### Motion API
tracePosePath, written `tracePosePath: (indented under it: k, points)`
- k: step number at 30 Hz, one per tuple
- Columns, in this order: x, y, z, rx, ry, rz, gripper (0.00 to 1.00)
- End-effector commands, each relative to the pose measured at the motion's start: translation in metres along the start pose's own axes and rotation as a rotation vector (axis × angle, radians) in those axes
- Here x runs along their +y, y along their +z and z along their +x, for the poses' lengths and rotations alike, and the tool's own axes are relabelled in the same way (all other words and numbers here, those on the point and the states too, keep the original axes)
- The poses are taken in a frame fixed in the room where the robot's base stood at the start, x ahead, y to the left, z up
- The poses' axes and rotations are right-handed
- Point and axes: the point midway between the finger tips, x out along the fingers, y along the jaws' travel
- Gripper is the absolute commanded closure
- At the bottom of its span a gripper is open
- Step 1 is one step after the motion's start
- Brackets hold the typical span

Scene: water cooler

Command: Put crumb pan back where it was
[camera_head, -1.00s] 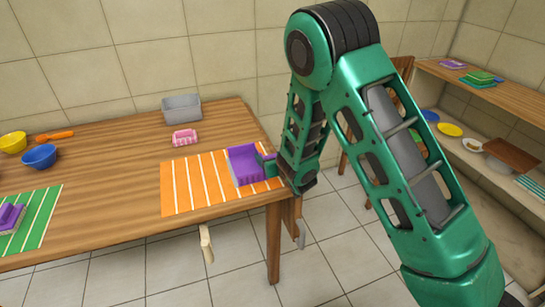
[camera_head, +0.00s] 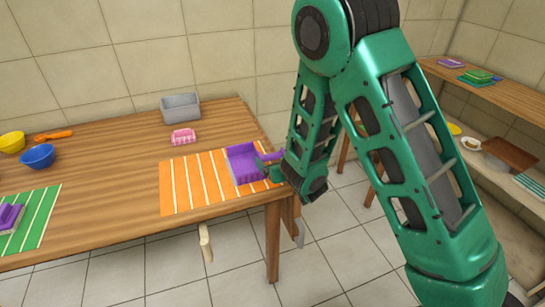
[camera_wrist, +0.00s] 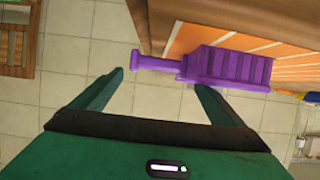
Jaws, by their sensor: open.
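The purple crumb pan (camera_head: 243,162) lies on the orange striped mat (camera_head: 190,182) near the table's right end. Its handle points right, towards the table edge. In the wrist view the pan (camera_wrist: 230,66) shows with its handle (camera_wrist: 157,64) reaching out to the left, past the table edge. My gripper (camera_wrist: 158,85) is open and empty, its fingers spread just short of the handle, which lies across the gap ahead of the fingertips. In the head view my gripper (camera_head: 273,172) is beside the handle at the table's right edge.
A grey bin (camera_head: 181,107) and a pink basket (camera_head: 184,136) stand behind the mat. Blue (camera_head: 38,156) and yellow (camera_head: 12,142) bowls and a green striped mat (camera_head: 38,212) are at the left. A shelf (camera_head: 510,100) stands at the right.

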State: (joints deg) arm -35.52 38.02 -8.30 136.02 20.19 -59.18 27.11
Motion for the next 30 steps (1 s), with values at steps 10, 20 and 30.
tracePosePath:
  k: [10,20,30]
  points:
    - [0.0,0.0,-0.052,-0.001,-0.001,-0.002,0.07]
    - [0.001,-0.001,-0.059,0.0,-0.001,0.0,0.07]
    - [0.102,-0.017,-0.086,-0.121,0.234,0.069,0.07]
